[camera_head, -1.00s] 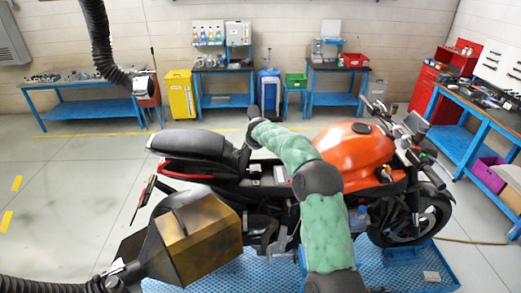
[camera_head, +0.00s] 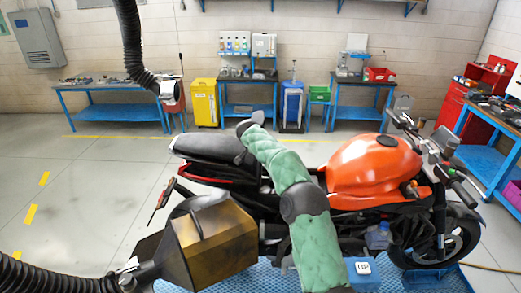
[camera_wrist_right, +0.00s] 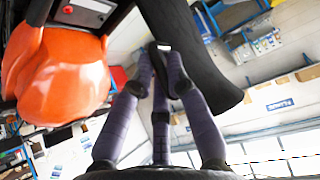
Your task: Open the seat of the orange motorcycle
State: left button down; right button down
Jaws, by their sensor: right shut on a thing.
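The orange motorcycle (camera_head: 375,168) stands side-on with its front to the right. Its black seat (camera_head: 207,148) is at the rear, and the seat's front part is raised beside my right gripper (camera_head: 250,122). My right arm crosses in front of the bike and hides the middle of it. In the right wrist view the fingers of my right gripper (camera_wrist_right: 160,52) are shut on the edge of the long black seat (camera_wrist_right: 195,45). There the orange tank (camera_wrist_right: 55,75) is at the left, apart from the seat. My left gripper is not in view.
A gold-brown hood (camera_head: 212,245) on a black hose stands close to the bike's rear. Another hose (camera_head: 130,40) hangs from above. Blue benches (camera_head: 110,100) line the back wall. A blue platform (camera_head: 410,280) lies under the bike. The floor at left is clear.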

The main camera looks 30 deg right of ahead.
jog(key=shift+r, duration=0.1)
jog(key=c, duration=1.5)
grip_release()
jog(key=shift+a, duration=0.1)
jog(key=v, duration=1.2)
